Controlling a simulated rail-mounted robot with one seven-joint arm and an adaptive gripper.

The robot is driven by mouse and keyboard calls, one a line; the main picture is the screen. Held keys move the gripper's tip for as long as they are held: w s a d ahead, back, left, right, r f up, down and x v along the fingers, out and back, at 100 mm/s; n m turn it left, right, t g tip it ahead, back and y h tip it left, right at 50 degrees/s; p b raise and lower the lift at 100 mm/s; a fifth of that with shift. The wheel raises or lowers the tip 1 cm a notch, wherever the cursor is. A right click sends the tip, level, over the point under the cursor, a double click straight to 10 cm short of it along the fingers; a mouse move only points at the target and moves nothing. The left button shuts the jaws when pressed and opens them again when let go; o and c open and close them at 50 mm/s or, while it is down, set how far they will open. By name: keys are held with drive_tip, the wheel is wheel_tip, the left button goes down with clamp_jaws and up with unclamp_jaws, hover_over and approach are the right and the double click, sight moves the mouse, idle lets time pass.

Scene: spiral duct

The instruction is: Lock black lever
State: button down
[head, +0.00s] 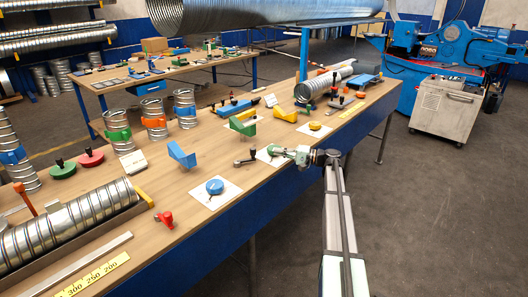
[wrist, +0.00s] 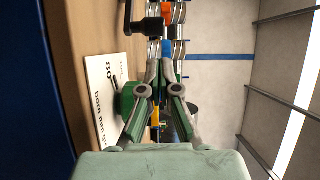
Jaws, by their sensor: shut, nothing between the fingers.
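The black lever (head: 245,161) is a dark arm with an upright black knob on the wooden bench, just left of my gripper in the head view. In the wrist view a black lever (wrist: 147,25) shows at the top, ahead of my fingertips. My gripper (head: 272,150) reaches in from the right over a white card (head: 264,157). It also shows in the wrist view (wrist: 165,72), with its fingers closed together and nothing held. A gap appears between the fingertips and the lever. The lever's base is partly unclear.
A green part (wrist: 127,100) lies beside the printed card in the wrist view. The bench's blue front edge runs beneath my arm.

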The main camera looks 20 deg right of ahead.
drive_tip(key=shift+w+d+f, duration=0.2)
drive_tip(key=shift+w+d, duration=0.2)
drive_tip(key=shift+w, duration=0.05)
drive_tip(key=p+x, duration=0.2)
drive_tip(key=x, duration=0.8)
drive_tip(key=shift+f+p, duration=0.1)
drive_tip(key=shift+p, duration=0.3)
drive_tip(key=shift+d, duration=0.1)
